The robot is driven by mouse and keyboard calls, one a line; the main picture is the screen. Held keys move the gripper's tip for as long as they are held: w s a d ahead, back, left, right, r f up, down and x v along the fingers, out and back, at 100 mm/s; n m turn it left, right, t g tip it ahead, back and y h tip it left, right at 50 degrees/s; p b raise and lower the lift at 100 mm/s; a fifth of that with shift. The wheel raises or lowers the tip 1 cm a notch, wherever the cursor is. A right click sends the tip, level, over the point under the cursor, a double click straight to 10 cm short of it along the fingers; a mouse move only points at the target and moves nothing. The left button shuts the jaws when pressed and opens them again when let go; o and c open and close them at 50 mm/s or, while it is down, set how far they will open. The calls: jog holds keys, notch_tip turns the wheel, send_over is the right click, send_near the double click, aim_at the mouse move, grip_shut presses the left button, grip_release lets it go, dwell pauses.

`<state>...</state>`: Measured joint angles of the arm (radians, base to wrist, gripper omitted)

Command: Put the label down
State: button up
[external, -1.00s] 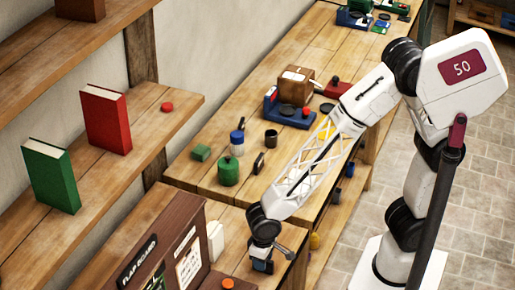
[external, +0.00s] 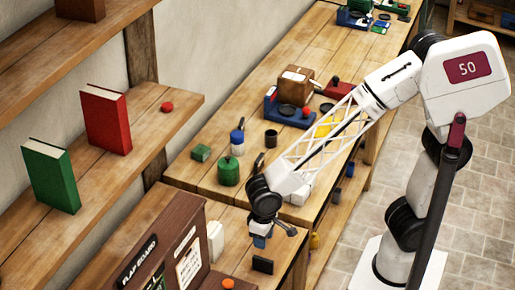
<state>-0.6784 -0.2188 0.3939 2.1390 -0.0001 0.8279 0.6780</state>
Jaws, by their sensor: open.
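A small dark rectangular plate, which looks like the label (external: 263,265), stands on the near wooden bench top to the right of the flap board. My gripper (external: 260,243) is open and points down just above it, apart from it as far as I can see. The fingers are small in this view and partly hidden by the wrist. No writing on the label can be read.
The brown flap board (external: 187,225) stands left of the label, with a cream object (external: 215,240) beside it and an orange knob (external: 228,284) in front. The bench's right edge is close.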

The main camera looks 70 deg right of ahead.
dwell(0.5)
jog(key=d+r+t, duration=0.1)
jog(key=d+r, duration=0.3)
jog(key=d, duration=0.4)
jog(key=d+r, duration=0.4)
jog(key=d, duration=0.5)
jog(key=s+d+r, duration=0.2)
jog(key=s+d, duration=0.3)
jog(key=d, duration=0.3)
jog(key=s+d+r+t, duration=0.1)
jog(key=s+d+r, duration=0.1)
jog(key=s+d, duration=0.4)
jog(key=shift+s+d+r+t, duration=0.2)
jog(key=shift+s+d+t, duration=0.1)
jog(key=shift+d, duration=0.9)
